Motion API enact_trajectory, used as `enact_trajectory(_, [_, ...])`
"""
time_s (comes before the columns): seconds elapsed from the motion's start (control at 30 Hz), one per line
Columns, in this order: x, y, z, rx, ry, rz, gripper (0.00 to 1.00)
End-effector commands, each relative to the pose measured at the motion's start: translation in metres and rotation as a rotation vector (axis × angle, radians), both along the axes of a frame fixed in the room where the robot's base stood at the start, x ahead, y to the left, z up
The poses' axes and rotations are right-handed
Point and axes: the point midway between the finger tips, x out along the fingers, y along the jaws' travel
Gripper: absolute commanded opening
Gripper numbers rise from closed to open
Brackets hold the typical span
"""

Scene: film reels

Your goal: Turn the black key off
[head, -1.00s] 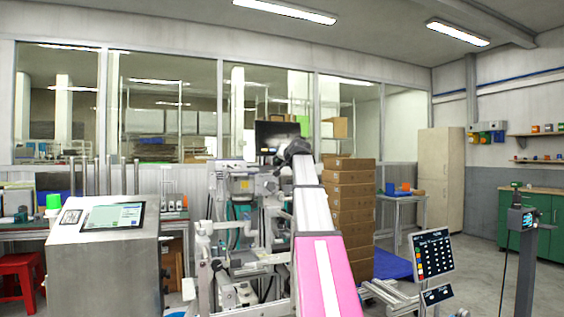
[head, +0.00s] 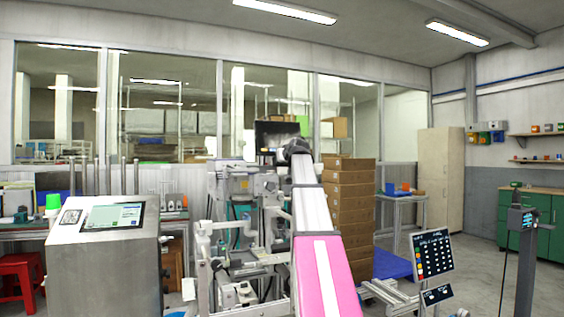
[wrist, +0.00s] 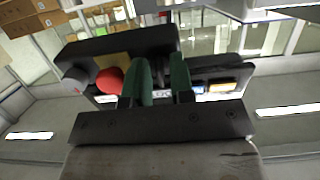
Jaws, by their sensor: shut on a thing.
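My gripper (wrist: 161,80) shows in the wrist view with two green fingers at a dark control box (wrist: 122,46). The fingers are closed on a small part at the box, which I take to be the black key; its shape is mostly hidden between them. A red round button (wrist: 109,80) is just left of the fingers, and a grey round knob (wrist: 76,79) is further left. A yellow plate lies behind the red button. In the head view my own arm reaches to the machine and hides the gripper and the key.
The machine (head: 240,205) stands in the middle of the head view. A stack of cardboard boxes (head: 348,205) is right of my arm. A steel console (head: 105,265) is at the left, and a panel with a keypad (head: 433,252) at the right. Open floor lies at the right.

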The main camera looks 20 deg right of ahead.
Motion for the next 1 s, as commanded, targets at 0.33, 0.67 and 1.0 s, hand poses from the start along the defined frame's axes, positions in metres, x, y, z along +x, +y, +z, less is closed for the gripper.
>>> enact_trajectory(0.33, [0.0,0.0,0.0,-0.004,0.001,0.002,0.0])
enact_trajectory(0.67, [0.0,0.0,0.0,-0.003,0.0,0.001,0.32])
enact_trajectory(1.0, [-0.039,0.0,0.009,-0.003,-0.001,0.0,0.32])
